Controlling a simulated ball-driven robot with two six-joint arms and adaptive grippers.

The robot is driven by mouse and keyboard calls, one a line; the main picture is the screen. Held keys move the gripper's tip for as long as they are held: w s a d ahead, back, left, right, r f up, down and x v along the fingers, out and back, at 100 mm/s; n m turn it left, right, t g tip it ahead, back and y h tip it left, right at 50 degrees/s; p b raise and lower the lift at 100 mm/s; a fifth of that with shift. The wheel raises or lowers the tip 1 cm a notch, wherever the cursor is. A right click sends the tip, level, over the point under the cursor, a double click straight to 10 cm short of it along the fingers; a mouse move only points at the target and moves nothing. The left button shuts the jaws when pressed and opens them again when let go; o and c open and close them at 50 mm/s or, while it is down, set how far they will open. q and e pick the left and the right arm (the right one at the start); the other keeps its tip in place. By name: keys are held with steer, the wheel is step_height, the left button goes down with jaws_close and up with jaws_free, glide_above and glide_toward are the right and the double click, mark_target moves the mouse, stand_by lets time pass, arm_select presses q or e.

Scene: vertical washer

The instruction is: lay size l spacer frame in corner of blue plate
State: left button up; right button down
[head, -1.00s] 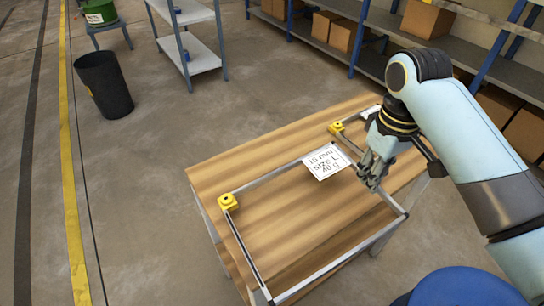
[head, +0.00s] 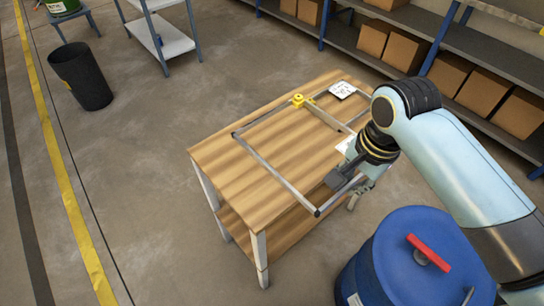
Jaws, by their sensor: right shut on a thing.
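The size L spacer frame (head: 277,174) is a thin grey rectangle over the wooden table top. I cannot tell whether it touches the top. A yellow corner block (head: 298,100) shows near its far side. My right gripper (head: 355,183) is shut on the frame at its right side; its arm and wrist hide that part. A white label (head: 344,145) shows partly beside the wrist, its text unreadable here. The blue plate is not in view. My left gripper is not in view.
The wooden table (head: 215,160) has bare room at its left and front. A second white label (head: 343,90) lies at its far edge. A blue drum (head: 385,265) with a red bar stands at the lower right. A black bin (head: 80,76) and shelves with boxes (head: 460,75) stand behind.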

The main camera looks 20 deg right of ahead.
steer(key=b, duration=0.2)
glide_above(296, 186)
steer(key=s, duration=0.2)
steer(key=f, duration=0.6)
steer(key=shift+a+f, duration=0.2)
steer(key=shift+f, duration=0.05)
steer(key=shift+w+a+f, duration=0.15)
steer(key=shift+w, duration=0.05)
step_height(296, 186, down, 4)
steer(key=shift+f, duration=0.1)
steer(key=c, duration=1.4)
jaws_free()
steer(key=shift+c, duration=0.2)
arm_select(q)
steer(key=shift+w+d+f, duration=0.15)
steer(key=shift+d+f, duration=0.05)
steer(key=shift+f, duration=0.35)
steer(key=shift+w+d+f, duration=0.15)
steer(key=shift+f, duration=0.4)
